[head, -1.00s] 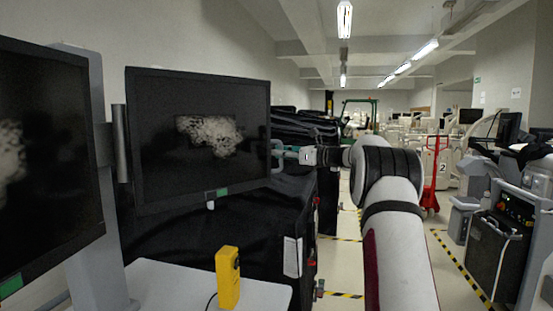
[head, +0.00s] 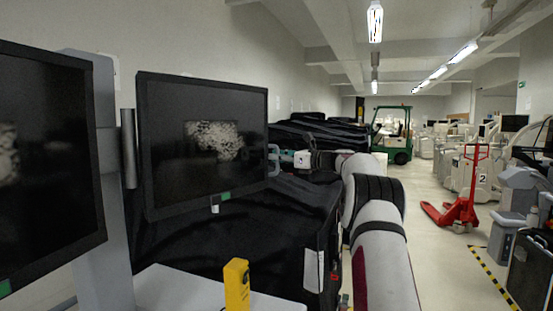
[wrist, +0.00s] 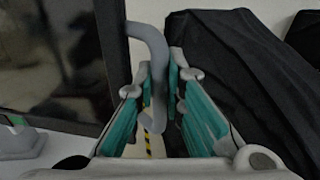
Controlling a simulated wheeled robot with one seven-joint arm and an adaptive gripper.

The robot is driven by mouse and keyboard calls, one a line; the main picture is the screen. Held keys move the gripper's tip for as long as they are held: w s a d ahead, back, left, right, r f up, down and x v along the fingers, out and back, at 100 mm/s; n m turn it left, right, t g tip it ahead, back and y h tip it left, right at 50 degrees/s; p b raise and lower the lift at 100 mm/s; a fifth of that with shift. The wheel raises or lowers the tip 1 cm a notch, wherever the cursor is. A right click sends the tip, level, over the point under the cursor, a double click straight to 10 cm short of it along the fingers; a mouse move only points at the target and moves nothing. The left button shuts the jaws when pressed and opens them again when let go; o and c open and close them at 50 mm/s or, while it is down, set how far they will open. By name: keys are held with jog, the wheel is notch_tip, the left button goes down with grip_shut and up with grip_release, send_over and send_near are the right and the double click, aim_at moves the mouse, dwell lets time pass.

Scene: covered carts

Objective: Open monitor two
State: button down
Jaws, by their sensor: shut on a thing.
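Two dark monitors stand on a grey post. The left monitor (head: 45,170) is cut off by the picture's left edge. The right monitor (head: 200,145) shows a pale speckled patch and is angled, with its right edge toward my gripper. No number is readable on either monitor. A grey bent handle (wrist: 153,50) sits at the right monitor's edge, and it also shows in the head view (head: 273,150). My gripper (wrist: 158,88), with teal finger pads, is shut on this handle. The handle's lower end lies between the fingers.
Black covered carts (head: 240,240) stand behind and below the right monitor. A yellow device (head: 236,285) stands on the white shelf (head: 180,285) in front. A red pallet jack (head: 460,212) and a green forklift (head: 393,135) are farther off at right. Floor is open between them.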

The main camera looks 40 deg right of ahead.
jog(key=c, duration=1.7)
grip_release()
jog(key=shift+o, duration=0.2)
jog(key=v, duration=1.2)
jog(key=shift+a, duration=0.1)
